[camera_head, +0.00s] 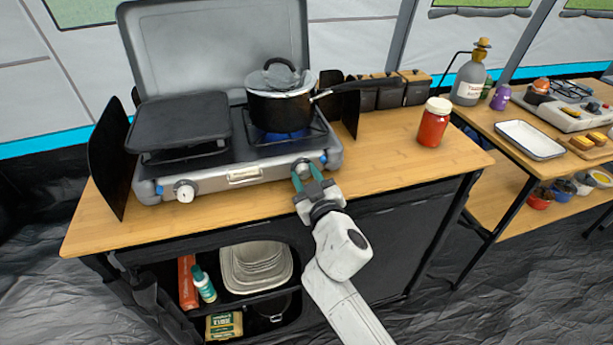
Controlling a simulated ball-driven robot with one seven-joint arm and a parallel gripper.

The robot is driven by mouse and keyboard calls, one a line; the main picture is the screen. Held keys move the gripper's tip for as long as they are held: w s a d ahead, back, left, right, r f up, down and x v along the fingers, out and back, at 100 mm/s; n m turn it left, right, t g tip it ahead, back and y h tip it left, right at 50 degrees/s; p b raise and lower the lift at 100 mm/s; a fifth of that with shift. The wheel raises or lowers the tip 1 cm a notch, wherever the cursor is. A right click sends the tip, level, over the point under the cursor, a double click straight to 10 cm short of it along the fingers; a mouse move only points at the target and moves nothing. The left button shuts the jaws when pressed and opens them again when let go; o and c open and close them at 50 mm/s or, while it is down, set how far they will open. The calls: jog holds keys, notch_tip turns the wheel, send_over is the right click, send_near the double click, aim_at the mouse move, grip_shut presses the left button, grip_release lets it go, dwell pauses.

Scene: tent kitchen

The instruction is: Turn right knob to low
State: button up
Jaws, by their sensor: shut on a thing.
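The camping stove (215,174) stands on the wooden table with its lid raised behind it. Its right knob (303,166) is on the front panel, mostly hidden by my gripper (306,176). My gripper reaches up from the front, with its teal fingers shut on the right knob. A blue flame (275,136) shows under the black pot (280,108) on the right burner. The left knob (185,191) is white and in plain view. The right knob's pointer and markings are too small and covered to read.
A black griddle (180,120) lies on the left burner. The pot's long handle (357,86) points right. A red jar (434,122) stands on the table (390,150) to the right. Dark wind panels flank the stove. The table's front edge is close below my gripper.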

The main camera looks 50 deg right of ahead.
jog(key=n, duration=0.4)
jog(key=shift+p, duration=0.4)
jog(key=n+p, duration=0.1)
jog(key=n, duration=0.2)
jog(key=shift+a+n, duration=0.1)
jog(key=shift+n, duration=0.2)
jog(key=n, duration=0.4)
jog(key=shift+g+p, duration=0.4)
jog(key=shift+n+p, duration=0.3)
jog(key=shift+n, duration=1)
jog(key=o, duration=1)
jog(key=shift+o, duration=0.2)
jog(key=shift+h, duration=0.3)
jog(key=shift+f, duration=0.1)
